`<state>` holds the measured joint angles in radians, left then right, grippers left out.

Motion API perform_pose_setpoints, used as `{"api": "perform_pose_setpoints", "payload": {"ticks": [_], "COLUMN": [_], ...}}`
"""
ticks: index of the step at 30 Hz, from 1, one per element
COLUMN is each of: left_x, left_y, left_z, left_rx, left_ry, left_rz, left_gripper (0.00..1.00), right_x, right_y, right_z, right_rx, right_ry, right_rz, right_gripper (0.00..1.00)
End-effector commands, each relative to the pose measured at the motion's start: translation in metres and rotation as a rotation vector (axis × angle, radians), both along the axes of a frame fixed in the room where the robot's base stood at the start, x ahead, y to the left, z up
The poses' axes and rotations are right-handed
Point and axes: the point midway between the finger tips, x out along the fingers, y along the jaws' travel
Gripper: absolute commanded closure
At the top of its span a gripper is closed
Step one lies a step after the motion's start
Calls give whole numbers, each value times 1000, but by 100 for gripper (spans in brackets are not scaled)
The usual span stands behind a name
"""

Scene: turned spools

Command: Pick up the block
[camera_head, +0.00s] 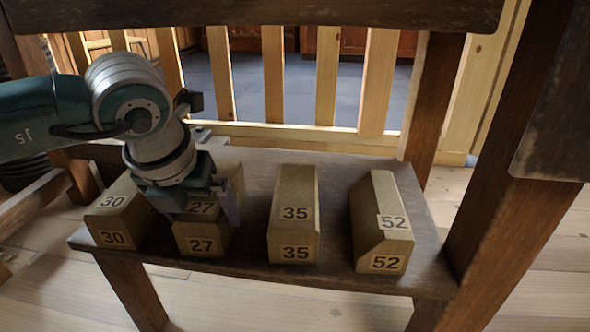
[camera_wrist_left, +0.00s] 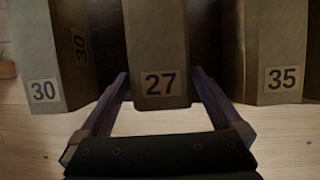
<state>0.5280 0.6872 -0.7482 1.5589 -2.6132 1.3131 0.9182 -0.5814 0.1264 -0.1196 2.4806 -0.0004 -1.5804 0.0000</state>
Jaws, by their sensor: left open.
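Several tan wooden blocks with number labels stand in a row on a dark wooden shelf (camera_head: 335,166): block 30 (camera_head: 104,224), block 27 (camera_head: 203,247), block 35 (camera_head: 295,214) and block 52 (camera_head: 383,212). My left gripper (camera_head: 200,206) is open at block 27, and its body hides part of that block's top in the head view. In the left wrist view, the two fingers of the left gripper (camera_wrist_left: 160,84) lie on either side of block 27 (camera_wrist_left: 157,45), with small gaps visible. Whether a finger touches it is unclear. My right gripper is not in view.
In the left wrist view, block 30 (camera_wrist_left: 42,60) and block 35 (camera_wrist_left: 275,50) flank the fingers, leaving narrow dark gaps. A thick dark plank (camera_head: 260,12) crosses above the shelf. A dark post (camera_head: 520,215) stands at the right. Wooden slats (camera_head: 272,75) rise behind.

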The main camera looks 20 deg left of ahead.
Motion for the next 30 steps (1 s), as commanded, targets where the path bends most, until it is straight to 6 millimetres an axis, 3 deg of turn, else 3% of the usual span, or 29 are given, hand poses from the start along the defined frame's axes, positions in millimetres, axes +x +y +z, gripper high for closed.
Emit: {"api": "perform_pose_setpoints", "payload": {"ticks": [11,15,23,30], "left_x": [47,50,50,50], "left_y": [15,16,17,16], "left_z": [-4,-12,-10,-10], "left_rx": [-4,-3,-3,-3], "left_ry": [-2,0,0,0], "left_rz": [3,-2,-2,-2], "left_gripper": [0,0,0,24], "right_x": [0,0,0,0], "right_y": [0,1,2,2], "right_z": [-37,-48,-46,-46], "right_rx": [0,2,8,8], "right_ry": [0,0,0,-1], "right_rz": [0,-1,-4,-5], "right_gripper": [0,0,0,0]}}
